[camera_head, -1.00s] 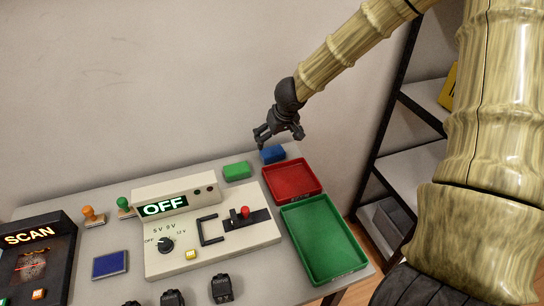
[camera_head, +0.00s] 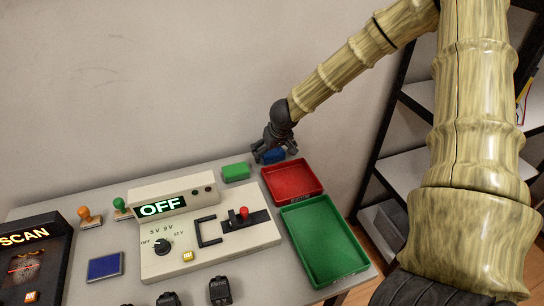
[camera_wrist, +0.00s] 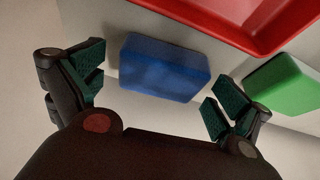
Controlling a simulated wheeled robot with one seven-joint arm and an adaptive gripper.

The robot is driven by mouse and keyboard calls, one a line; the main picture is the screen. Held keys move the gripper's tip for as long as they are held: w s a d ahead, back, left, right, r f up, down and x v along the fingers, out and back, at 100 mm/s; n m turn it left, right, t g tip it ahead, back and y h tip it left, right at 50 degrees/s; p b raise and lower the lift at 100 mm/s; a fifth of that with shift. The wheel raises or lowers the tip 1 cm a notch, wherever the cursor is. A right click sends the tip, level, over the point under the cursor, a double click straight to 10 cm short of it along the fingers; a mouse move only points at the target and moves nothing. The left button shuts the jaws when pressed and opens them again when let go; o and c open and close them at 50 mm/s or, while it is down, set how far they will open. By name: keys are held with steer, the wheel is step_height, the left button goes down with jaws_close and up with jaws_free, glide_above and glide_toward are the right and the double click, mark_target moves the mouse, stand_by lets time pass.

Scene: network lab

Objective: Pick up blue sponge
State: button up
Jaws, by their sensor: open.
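The blue sponge (camera_head: 273,156) lies at the back edge of the table, partly hidden by my gripper in the head view. In the wrist view the blue sponge (camera_wrist: 165,67) is a whole block, ahead of my fingers and roughly between them. My gripper (camera_head: 273,150) is just above the sponge in the head view. In the wrist view my gripper (camera_wrist: 155,85) has its two green-padded fingers spread wide, with nothing held between them. I cannot tell whether a finger touches the sponge.
A green sponge (camera_head: 236,171) lies left of the blue one; in the wrist view the green sponge (camera_wrist: 284,84) is at the right. A red tray (camera_head: 316,185) and a green tray (camera_head: 345,268) stand in front. A control box (camera_head: 229,243) fills mid-table. A wall rises behind.

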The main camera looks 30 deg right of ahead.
mark_target(272, 151)
steer(key=shift+w+f, duration=0.1)
steer(key=shift+f, duration=0.05)
steer(key=shift+c, duration=0.2)
steer(key=c, duration=0.9)
steer(key=shift+r, duration=0.95)
step_height(272, 151, up, 2)
steer(key=shift+p, duration=0.55)
steer(key=s+a, duration=0.2)
steer(key=s, duration=0.2)
steer(key=s+a+b, duration=0.1)
steer(key=s+a, duration=0.1)
steer(key=s, duration=0.3)
steer(key=s+a+r+b, duration=0.1)
steer(key=s+a, duration=0.2)
steer(key=s, duration=0.2)
steer(key=shift+s+r, duration=0.1)
steer(key=shift+s, duration=0.1)
steer(key=shift+o, duration=0.3)
steer(key=shift+c, duration=0.5)
